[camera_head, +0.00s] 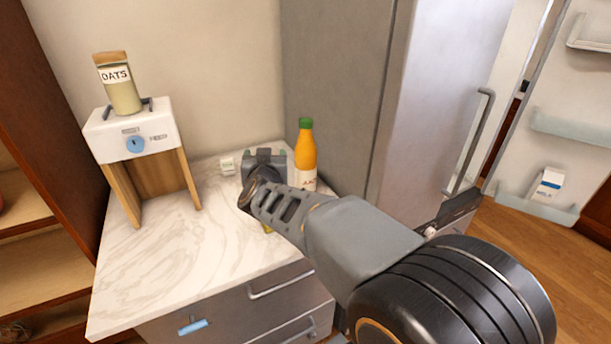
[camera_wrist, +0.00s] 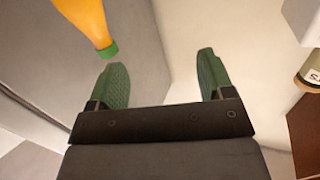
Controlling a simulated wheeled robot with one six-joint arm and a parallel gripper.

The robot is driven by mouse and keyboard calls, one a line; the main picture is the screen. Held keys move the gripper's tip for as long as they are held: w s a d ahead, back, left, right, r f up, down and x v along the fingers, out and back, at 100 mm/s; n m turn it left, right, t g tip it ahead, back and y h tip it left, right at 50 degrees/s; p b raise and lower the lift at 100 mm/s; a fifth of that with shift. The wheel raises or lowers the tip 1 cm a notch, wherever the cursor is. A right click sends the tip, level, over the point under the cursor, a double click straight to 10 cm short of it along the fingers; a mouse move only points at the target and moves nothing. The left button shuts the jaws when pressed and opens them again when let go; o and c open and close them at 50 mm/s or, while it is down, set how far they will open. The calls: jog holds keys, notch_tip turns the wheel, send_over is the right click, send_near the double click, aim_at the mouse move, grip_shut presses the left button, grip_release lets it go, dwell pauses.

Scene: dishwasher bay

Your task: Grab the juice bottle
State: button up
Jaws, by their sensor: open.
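The juice bottle (camera_head: 306,158) is orange with a green cap and a pale label. It stands upright on the marble counter against the fridge side, and my arm hides part of its base. In the wrist view the bottle (camera_wrist: 84,20) shows at the upper left, its green cap close to the left fingertip. My gripper (camera_wrist: 162,82) is open, with two green finger pads apart and nothing between them. In the head view my gripper (camera_head: 264,160) is just left of the bottle, with its fingers mostly hidden by the wrist.
A white dispenser on wooden legs (camera_head: 131,128) with an oats jar (camera_head: 119,88) on top stands on the left of the marble counter (camera_head: 150,265). A grey fridge (camera_head: 335,90) rises behind the bottle. An open door holds a milk carton (camera_head: 547,184). The front of the counter is clear.

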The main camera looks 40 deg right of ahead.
aim_at(304, 133)
jog(key=w+d+m+g+h, duration=0.1)
jog(key=d+h, duration=0.1)
jog(key=d, duration=0.2)
jog(key=d+m+g+h, duration=0.1)
jog(key=d+h, duration=0.1)
jog(key=d, duration=0.1)
jog(key=w+d+m+g+h, duration=0.1)
jog(key=d+h, duration=0.1)
jog(key=d, duration=0.2)
jog(key=shift+w+d+m, duration=0.3)
jog(key=shift+d+m, duration=0.05)
jog(key=shift+m, duration=0.05)
jog(key=shift+p+x, duration=0.5)
jog(key=shift+x, duration=2.75)
jog(key=shift+f, duration=0.15)
jog(key=shift+c, duration=0.2)
grip_shut()
